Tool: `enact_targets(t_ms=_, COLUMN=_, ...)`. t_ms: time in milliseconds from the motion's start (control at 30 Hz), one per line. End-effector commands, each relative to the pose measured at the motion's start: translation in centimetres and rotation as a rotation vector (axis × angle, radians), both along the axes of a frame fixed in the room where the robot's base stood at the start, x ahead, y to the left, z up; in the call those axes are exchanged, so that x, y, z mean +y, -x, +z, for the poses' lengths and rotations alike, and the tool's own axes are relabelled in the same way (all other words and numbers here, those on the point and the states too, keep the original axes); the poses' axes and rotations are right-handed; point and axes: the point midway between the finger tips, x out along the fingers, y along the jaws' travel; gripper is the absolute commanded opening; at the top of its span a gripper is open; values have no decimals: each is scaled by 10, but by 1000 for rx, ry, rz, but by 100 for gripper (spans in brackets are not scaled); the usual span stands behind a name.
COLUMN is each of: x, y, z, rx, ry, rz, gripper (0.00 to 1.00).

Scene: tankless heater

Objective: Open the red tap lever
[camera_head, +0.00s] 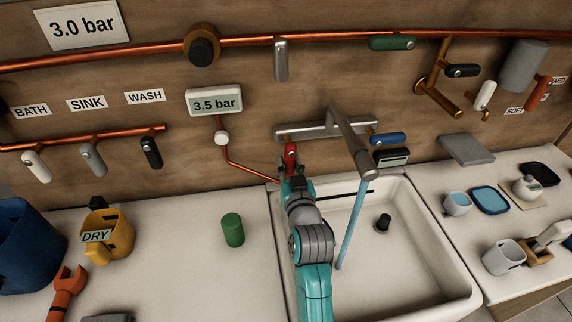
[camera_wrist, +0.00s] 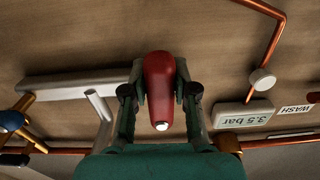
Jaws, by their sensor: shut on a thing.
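The red tap lever (camera_head: 290,155) hangs at the left end of the grey tap bar (camera_head: 322,129) above the sink. In the wrist view the red lever (camera_wrist: 159,88) lies between the two fingers, its white-tipped end toward the palm. My gripper (camera_head: 289,167) is shut on the red lever, with a finger along each side; it also shows in the wrist view (camera_wrist: 160,100). The blue lever (camera_head: 388,138) sits at the right end of the bar. A light blue stream (camera_head: 352,225) runs from the spout (camera_head: 352,142) into the sink (camera_head: 410,255).
A 3.5 bar display (camera_head: 214,103) is on the wall left of the tap. A green cylinder (camera_head: 232,230) stands on the counter left of my arm. A small dark display (camera_head: 391,158) sits below the blue lever.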

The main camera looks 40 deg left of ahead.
Motion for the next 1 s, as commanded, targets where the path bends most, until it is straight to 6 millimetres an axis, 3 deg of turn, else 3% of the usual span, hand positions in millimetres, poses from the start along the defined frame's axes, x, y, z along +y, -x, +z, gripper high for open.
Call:
enact_targets(t_ms=700, x=-3, y=-4, z=-1, rx=-60, ry=50, rz=-2, gripper=0)
enact_targets(t_ms=733, x=-3, y=-4, z=-1, rx=-59, ry=49, rz=-2, gripper=33)
enact_targets(t_ms=800, x=-3, y=-4, z=-1, rx=-59, ry=48, rz=-2, gripper=50)
enact_targets(t_ms=833, x=-3, y=-4, z=-1, rx=-59, ry=48, rz=-2, gripper=54)
enact_targets(t_ms=1000, x=-3, y=-3, z=0, rx=-59, ry=47, rz=-1, gripper=54)
